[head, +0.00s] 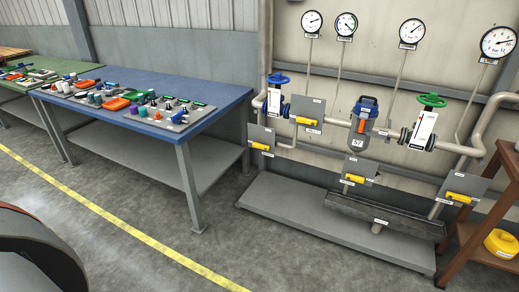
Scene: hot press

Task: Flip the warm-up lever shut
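Several yellow levers sit on grey plates along the pipe rig at the right. One is at the upper left (307,121), one at the far left (261,146), one low in the middle (355,179) and one at the lower right (459,197). All lie roughly level in the picture. Their small labels are too small to read, so I cannot tell which is the warm-up lever. Neither of my grippers is in view, and nothing is touching the levers.
The rig has a blue handwheel (277,79), a green handwheel (432,100), a blue-capped vessel (362,128) and gauges above. A grey base (300,215) juts out below. A blue table (215,92) stands left, a brown stand (480,215) right. The floor in front is clear.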

